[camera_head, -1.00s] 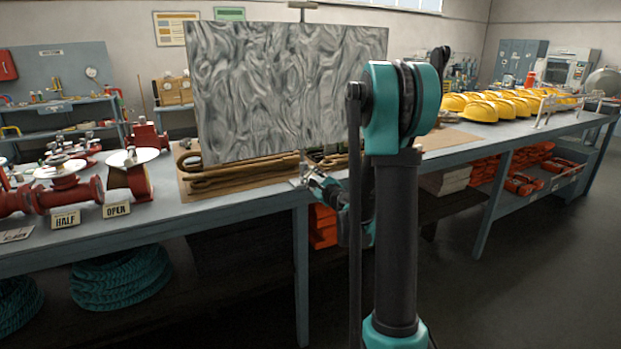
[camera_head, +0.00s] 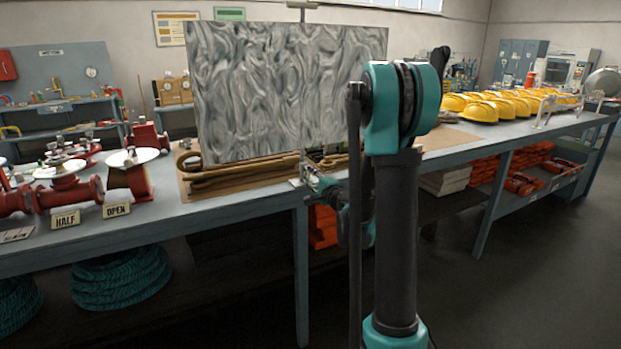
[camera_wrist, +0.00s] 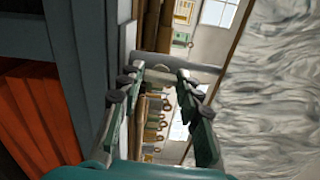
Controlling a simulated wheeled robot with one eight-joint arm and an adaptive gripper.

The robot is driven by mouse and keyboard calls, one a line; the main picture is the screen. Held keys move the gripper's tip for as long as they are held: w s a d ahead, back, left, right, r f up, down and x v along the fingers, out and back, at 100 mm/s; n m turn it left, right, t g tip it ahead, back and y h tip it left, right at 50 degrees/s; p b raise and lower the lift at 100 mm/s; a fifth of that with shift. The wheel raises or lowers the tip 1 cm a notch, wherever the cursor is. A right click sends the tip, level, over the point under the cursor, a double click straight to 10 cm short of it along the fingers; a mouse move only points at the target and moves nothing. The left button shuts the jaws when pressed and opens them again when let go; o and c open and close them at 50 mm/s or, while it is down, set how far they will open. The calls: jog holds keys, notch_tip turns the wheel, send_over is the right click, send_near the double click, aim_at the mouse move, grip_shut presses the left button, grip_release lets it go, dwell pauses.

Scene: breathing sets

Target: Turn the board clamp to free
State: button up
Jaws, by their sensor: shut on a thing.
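A large grey marbled board (camera_head: 280,90) stands upright over the workbench in the head view. It fills the right side of the wrist view (camera_wrist: 275,90). The board clamp (camera_head: 303,166) is small and pale, at the bench's front edge below the board, and largely hidden by my gripper. My gripper (camera_head: 311,178) is at this clamp, partly behind my own arm. In the wrist view my gripper (camera_wrist: 162,88) has its two fingers on either side of a pale bar, part of the clamp (camera_wrist: 158,76). It is shut on the clamp. The clamp's setting cannot be read.
The workbench (camera_head: 240,215) runs across the view. Red valves (camera_head: 70,190) with "HALF" and "OPEN" signs stand at left. Brown coiled material (camera_head: 240,176) lies under the board. Yellow helmets (camera_head: 480,108) stand at right. Orange items sit on the lower shelf. The floor at right is clear.

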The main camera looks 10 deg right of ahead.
jog(key=shift+n, duration=0.4)
jog(key=o, duration=1.2)
jog(key=shift+c, duration=0.2)
jog(key=v, duration=1.2)
